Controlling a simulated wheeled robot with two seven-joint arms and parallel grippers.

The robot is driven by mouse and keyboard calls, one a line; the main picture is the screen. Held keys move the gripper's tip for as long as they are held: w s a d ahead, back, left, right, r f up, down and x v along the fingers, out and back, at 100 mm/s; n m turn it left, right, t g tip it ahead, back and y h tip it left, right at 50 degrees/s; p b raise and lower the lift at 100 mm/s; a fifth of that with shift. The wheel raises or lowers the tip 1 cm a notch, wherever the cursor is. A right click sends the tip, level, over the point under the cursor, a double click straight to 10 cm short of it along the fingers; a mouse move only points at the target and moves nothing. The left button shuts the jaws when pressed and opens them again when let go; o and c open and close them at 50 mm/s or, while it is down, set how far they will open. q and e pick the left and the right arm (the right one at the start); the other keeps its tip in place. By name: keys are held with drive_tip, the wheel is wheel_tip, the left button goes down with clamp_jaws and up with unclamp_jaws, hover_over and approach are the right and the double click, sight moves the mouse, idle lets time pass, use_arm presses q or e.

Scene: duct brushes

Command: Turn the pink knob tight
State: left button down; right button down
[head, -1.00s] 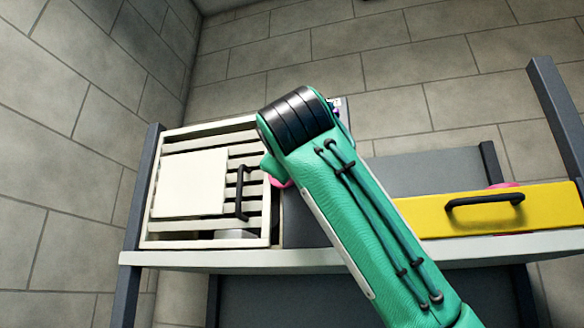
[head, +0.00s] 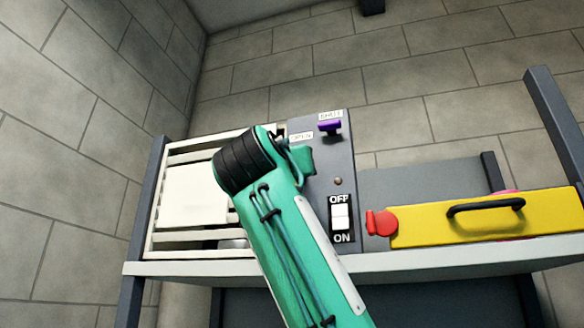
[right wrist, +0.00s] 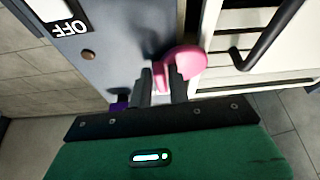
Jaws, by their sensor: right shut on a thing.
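The pink knob (right wrist: 184,64) shows in the right wrist view, beside the grey panel's edge and the white slatted frame. My right gripper (right wrist: 163,78) has its two dark fingers on the pink knob and is shut on it. In the head view my green right arm hides the knob and the fingertips. My left gripper is in neither view.
The grey panel (head: 320,180) carries a purple lever (head: 330,127) and an OFF/ON switch (head: 341,217). A yellow box (head: 480,220) with a black handle and a red knob (head: 381,222) stand to the right. The white slatted frame (head: 158,225) is left.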

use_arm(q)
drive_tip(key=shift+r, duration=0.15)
use_arm(e)
drive_tip(key=shift+a+f+m+h, duration=0.1)
drive_tip(key=shift+m+h, duration=0.3)
drive_tip(key=shift+m, duration=0.4)
drive_tip(key=c, duration=1.5)
unclamp_jaws()
drive_tip(key=shift+o, duration=0.2)
